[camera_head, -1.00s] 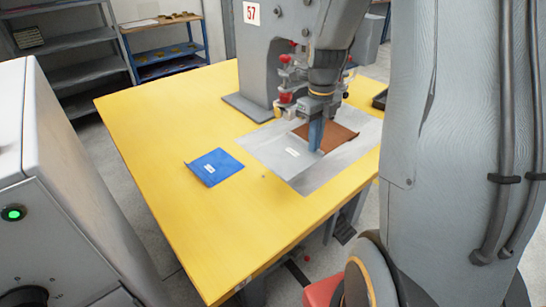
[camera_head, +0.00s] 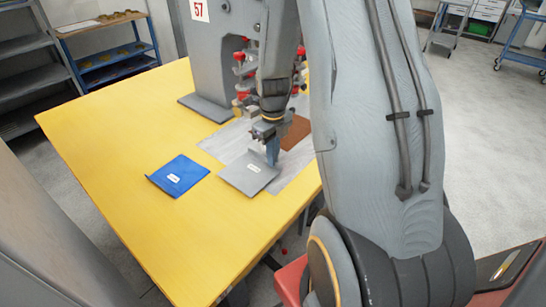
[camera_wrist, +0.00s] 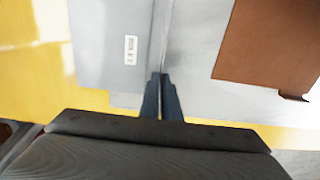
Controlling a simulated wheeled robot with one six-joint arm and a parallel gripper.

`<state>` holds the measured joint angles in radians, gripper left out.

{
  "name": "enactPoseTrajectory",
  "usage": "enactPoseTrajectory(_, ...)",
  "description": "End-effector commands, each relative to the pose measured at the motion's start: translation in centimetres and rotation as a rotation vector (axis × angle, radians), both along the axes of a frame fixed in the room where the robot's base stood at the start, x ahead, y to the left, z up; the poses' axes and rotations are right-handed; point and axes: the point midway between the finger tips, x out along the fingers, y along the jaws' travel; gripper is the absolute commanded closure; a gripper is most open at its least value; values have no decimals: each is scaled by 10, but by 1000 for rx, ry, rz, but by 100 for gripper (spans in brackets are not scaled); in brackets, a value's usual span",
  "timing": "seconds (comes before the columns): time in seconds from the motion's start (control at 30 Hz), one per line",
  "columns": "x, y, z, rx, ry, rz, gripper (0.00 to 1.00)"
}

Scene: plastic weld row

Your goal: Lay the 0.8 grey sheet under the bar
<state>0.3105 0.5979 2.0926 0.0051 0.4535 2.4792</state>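The grey sheet (camera_head: 250,172) with a white label is at the front left edge of the pale metal plate (camera_head: 292,183), sticking out past it over the yellow table. It also shows at left in the wrist view (camera_wrist: 105,50). My gripper (camera_head: 272,152) is at the sheet's right edge. In the wrist view its dark fingers (camera_wrist: 162,88) are close together on that edge, shut on it. The grey welding machine (camera_head: 205,55), marked 57, stands behind. Its bar is mostly hidden by my arm; only red-knobbed parts (camera_head: 240,70) show.
A brown sheet (camera_head: 296,131) lies on the plate right of my gripper, also in the wrist view (camera_wrist: 270,45). A blue sheet (camera_head: 178,175) lies on the yellow table (camera_head: 110,150) at left. The table's front left is clear.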

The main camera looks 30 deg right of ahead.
Motion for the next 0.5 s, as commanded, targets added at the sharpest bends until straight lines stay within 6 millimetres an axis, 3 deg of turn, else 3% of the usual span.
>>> enactPoseTrajectory(0.4,1,1,-8,-1,-1,1,100)
enactPoseTrajectory(0.5,0,0,-7,-1,-1,1,82)
